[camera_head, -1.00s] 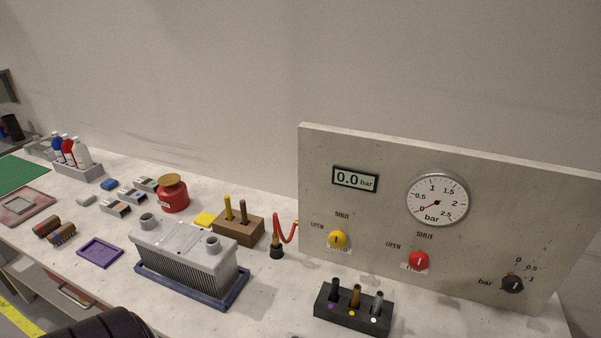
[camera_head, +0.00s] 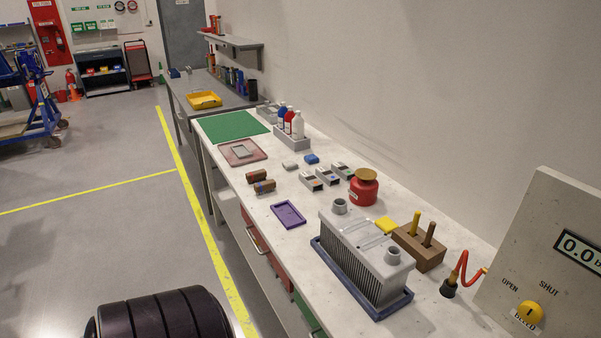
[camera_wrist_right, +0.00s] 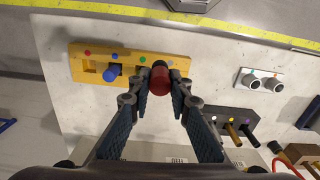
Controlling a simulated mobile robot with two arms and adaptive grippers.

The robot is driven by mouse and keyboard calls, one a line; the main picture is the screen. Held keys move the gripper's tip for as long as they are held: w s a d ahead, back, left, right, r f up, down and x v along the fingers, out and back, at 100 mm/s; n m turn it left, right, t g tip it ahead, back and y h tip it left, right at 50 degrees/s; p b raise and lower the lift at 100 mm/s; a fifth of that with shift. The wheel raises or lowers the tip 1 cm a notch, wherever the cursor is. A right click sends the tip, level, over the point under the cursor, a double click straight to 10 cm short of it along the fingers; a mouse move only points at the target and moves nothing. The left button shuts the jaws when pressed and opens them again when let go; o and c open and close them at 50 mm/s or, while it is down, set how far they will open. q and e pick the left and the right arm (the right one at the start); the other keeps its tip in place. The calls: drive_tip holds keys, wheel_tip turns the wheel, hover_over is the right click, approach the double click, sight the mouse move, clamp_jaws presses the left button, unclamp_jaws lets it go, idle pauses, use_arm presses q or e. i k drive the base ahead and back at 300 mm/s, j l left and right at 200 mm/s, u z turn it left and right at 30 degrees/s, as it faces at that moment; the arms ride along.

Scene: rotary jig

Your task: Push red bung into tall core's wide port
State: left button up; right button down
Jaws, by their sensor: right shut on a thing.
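In the right wrist view my right gripper (camera_wrist_right: 160,92) is shut on the red bung (camera_wrist_right: 160,78), which sits between the fingertips with a dark end pointing away. The bung appears over or beside the right end of a yellow rack (camera_wrist_right: 84,69); I cannot tell whether it touches the rack. In the head view a grey finned core (camera_head: 362,253) stands upright on a blue tray, with two round ports on top, one at the far end (camera_head: 340,206) and one at the near end (camera_head: 393,256).
The yellow rack holds a blue bung (camera_wrist_right: 112,74). A white block with two grey cylinders (camera_wrist_right: 262,84) and a dark tool holder (camera_wrist_right: 232,124) are to its right. A brown block (camera_head: 419,247), red canister (camera_head: 363,188) and panel (camera_head: 548,255) stand near the core.

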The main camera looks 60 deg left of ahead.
sight(379, 269)
drive_tip(key=j+u, duration=0.45)
drive_tip(key=j, duration=1.15)
drive_tip(key=i, duration=0.05)
